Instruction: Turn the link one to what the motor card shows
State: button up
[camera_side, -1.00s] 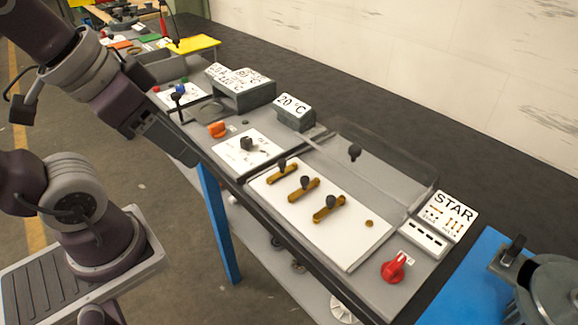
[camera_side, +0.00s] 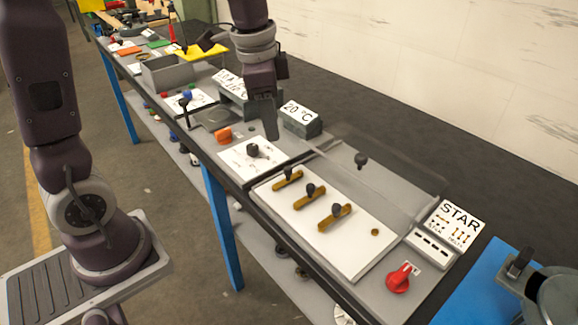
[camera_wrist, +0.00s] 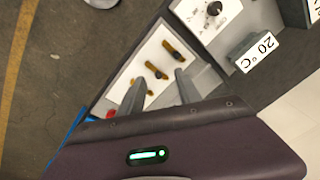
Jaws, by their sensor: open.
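Three brass links with black knobs lie on a white plate (camera_side: 352,258): far link (camera_side: 287,180), middle link (camera_side: 309,196) and near link (camera_side: 335,216). They run about parallel, slanting up to the right in the side view. I cannot tell which is link one. The motor card (camera_side: 460,222) reads STAR above small link drawings, too small to read surely. My gripper (camera_side: 269,122) is above the bench near the 20 °C block, pointing down, apart from the links. In the wrist view its fingers (camera_wrist: 160,90) are apart and empty; the links (camera_wrist: 172,50) show beyond them.
A raised clear cover (camera_side: 385,165) stands behind the links. A red knob (camera_side: 399,278) is at the near right, and a black knob on a white dial plate (camera_side: 243,165) is left of the links. The 20 °C block (camera_side: 301,120) stands at the back.

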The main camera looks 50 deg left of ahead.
aim_at(289, 168)
jog(key=w+a+f+m, duration=0.1)
jog(key=w+f, duration=0.1)
jog(key=f, duration=0.1)
jog(key=w+a+f+m+g, duration=0.1)
jog(key=w+f, duration=0.1)
jog(key=f, duration=0.1)
jog(key=w+a+f+m+g, duration=0.1)
jog(key=w+f, duration=0.1)
jog(key=f, duration=0.1)
jog(key=shift+w+f, duration=0.2)
jog(key=shift+w, duration=0.2)
jog(key=shift+m, duration=0.3)
notch_tip(289, 168, down, 8)
jog(key=shift+w+r, duration=0.15)
grip_shut()
jog(key=shift+r, duration=0.1)
